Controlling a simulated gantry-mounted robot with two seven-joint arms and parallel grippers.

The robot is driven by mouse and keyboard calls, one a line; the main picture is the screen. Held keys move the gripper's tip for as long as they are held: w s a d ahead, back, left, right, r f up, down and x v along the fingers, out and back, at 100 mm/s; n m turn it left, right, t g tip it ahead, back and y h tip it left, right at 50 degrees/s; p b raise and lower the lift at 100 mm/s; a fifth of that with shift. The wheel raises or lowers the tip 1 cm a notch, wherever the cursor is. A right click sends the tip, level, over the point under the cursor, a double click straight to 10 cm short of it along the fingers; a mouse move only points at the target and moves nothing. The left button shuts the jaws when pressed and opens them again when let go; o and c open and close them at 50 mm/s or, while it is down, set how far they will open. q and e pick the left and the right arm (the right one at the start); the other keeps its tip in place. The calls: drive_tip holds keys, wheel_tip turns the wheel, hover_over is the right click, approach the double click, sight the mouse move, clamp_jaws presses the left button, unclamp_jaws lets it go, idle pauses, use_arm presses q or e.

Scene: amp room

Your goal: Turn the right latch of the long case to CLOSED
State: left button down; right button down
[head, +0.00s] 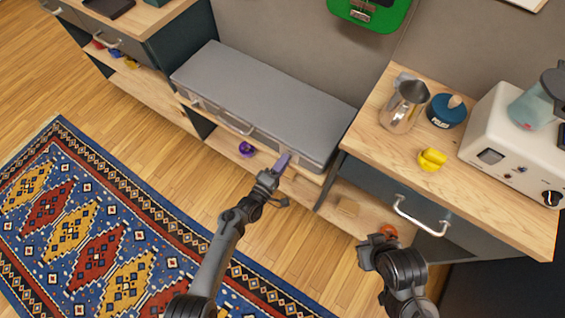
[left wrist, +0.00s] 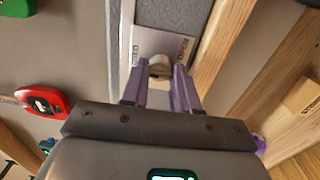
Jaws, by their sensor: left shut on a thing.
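The long grey case (head: 262,88) lies lid shut on a low wooden shelf by the wall, its handle (head: 236,124) on the front side. My left gripper (head: 283,160) reaches the right part of that front, where its fingers hide the right latch in the head view. In the left wrist view the two purple fingers (left wrist: 160,82) are shut on the pale latch knob (left wrist: 160,67). The knob sits on a light plate (left wrist: 150,42) with a small label on each side, too small to read surely. My right gripper (head: 374,242) is apart, in front of the right cabinet.
The right cabinet (head: 380,138) carries a metal pitcher (head: 404,104), a blue-lidded jar (head: 446,110), a yellow object (head: 432,160) and a white machine (head: 510,140). Its drawer handle (head: 418,216) juts out near my right gripper. A purple object (head: 246,149) lies on the shelf below the case.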

use_arm(q)
drive_tip(key=c, duration=0.8)
unclamp_jaws()
drive_tip(key=shift+c, duration=0.2)
drive_tip(key=shift+s+a, duration=0.1)
drive_tip(key=p+v, duration=0.4)
drive_tip(key=v, duration=0.6)
drive_tip(key=shift+s+a, duration=0.15)
drive_tip(key=shift+s, duration=0.1)
drive_tip(key=shift+f, duration=0.1)
